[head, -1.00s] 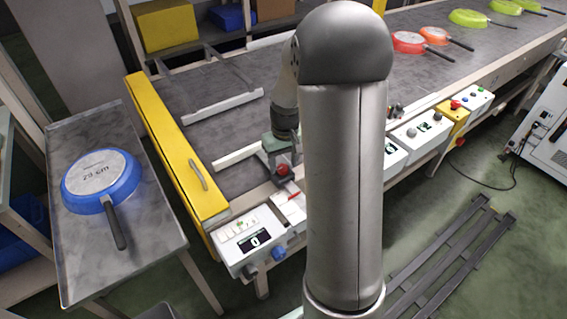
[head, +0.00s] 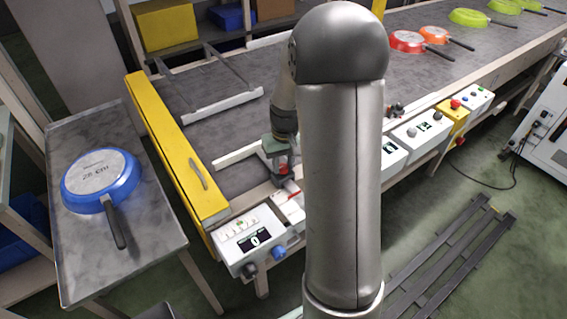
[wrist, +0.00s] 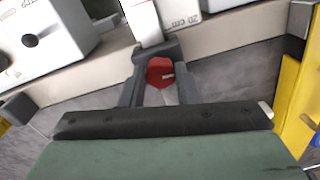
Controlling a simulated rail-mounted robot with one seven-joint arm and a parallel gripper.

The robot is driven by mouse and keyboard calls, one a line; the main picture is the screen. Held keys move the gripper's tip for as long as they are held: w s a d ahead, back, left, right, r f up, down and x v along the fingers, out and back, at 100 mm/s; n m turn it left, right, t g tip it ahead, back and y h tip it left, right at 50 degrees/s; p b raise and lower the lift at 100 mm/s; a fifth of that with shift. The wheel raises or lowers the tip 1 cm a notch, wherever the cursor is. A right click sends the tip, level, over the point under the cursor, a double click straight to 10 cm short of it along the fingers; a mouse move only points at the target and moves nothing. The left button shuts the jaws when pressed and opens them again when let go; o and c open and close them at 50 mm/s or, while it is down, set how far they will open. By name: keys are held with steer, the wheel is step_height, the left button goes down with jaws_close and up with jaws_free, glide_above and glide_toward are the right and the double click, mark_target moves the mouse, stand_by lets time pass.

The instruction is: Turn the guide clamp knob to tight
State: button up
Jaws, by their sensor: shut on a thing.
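The red guide clamp knob (wrist: 160,72) shows in the wrist view between the two dark fingers of my gripper (wrist: 160,84). The fingers are shut on it, one on each side. In the head view the knob (head: 283,168) is a small red patch at the near edge of the conveyor, with my gripper (head: 279,160) around it. The gripper body hides part of the clamp. A white guide rail (head: 236,154) lies on the belt to its left. Any tight or loose mark on the knob is too small to read.
A white control box (head: 248,240) with a display and knobs stands front left of the clamp. A yellow end guard (head: 178,150) crosses the conveyor end. A blue pan (head: 100,181) lies on the side table. Red, orange and green pans lie far right on the belt.

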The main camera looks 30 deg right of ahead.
steer(key=m, duration=0.3)
steer(key=shift+m+b, duration=0.3)
steer(key=shift+m, duration=0.1)
steer(key=m, duration=0.3)
steer(key=shift+a+m, duration=0.1)
steer(key=shift+m, duration=0.3)
steer(key=m, duration=0.3)
steer(key=shift+w+r+m+p, duration=0.1)
steer(key=shift+m+p, duration=0.75)
steer(key=shift+m, duration=1.25)
steer(key=o, duration=1)
steer(key=shift+c, duration=0.2)
